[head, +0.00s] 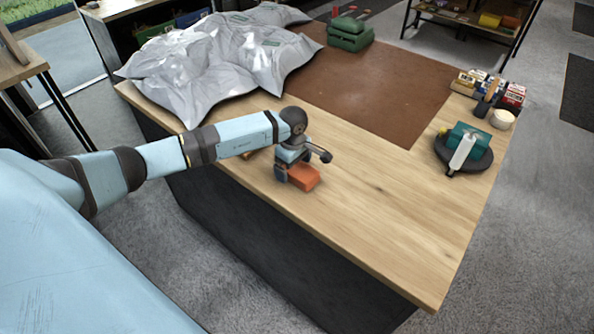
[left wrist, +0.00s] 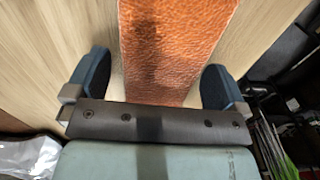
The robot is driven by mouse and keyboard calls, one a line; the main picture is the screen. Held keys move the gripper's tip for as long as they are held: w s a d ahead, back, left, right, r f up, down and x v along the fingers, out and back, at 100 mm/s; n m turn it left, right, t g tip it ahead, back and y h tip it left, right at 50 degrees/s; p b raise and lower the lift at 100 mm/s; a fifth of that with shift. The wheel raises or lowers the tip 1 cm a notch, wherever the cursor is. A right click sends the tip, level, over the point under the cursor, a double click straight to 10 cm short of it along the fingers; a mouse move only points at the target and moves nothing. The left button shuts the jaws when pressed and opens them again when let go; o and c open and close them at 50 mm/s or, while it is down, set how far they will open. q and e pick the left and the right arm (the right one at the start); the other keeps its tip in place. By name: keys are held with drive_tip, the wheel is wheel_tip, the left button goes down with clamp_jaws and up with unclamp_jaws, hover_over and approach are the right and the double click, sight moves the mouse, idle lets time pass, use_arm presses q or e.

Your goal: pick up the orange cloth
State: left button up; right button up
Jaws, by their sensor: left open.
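The orange cloth (head: 305,179) is a small folded block near the front edge of the wooden table. It also shows in the left wrist view (left wrist: 170,45), where it runs between my two fingers. My left gripper (head: 299,167) is over the cloth, with its fingers apart. In the left wrist view my left gripper (left wrist: 155,82) has one finger on each side of the cloth, with bare wood between cloth and fingers. Part of the cloth is hidden by the gripper. My right gripper is not in view.
Crumpled grey plastic sheets (head: 220,60) cover the table's far left. A dark round tray (head: 478,156) with a teal item stands right, near small boxes (head: 513,96). The front right wood is clear.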

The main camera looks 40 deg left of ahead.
use_arm(q)
drive_tip(key=c, duration=1)
drive_tip(key=shift+o, duration=0.2)
drive_tip(key=shift+r, duration=0.1)
wheel_tip(320, 180, up, 18)
drive_tip(key=b, duration=0.3)
drive_tip(key=shift+r, duration=0.95)
